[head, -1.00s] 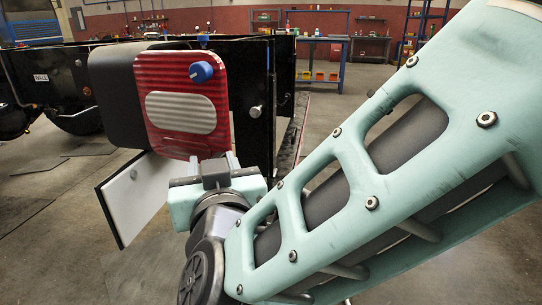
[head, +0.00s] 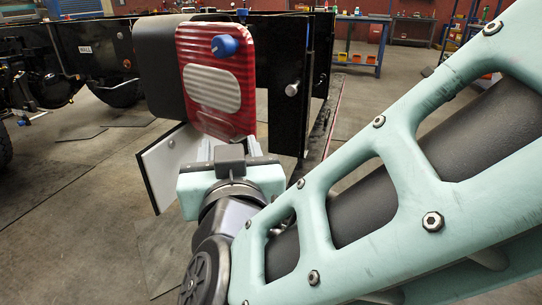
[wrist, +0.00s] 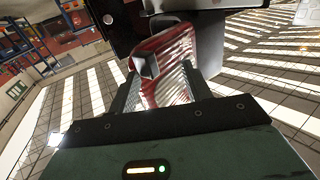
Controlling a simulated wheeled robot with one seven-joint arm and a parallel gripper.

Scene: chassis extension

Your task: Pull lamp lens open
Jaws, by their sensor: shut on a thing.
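The red lamp lens (head: 213,118), with a pale ribbed oval window, stands in front of the dark lamp housing (head: 160,75). The lens leans, with its lower edge out toward me. A blue knob (head: 224,46) is near its top. The gripper is shut on the lens; the exact contact is unclear.
A white panel with black edges (head: 172,160) hangs just left of my gripper. A black chassis plate with a round bolt (head: 288,110) stands to the right of the lens. Open floor (head: 90,210) lies at the left; workbenches (head: 362,40) stand far behind.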

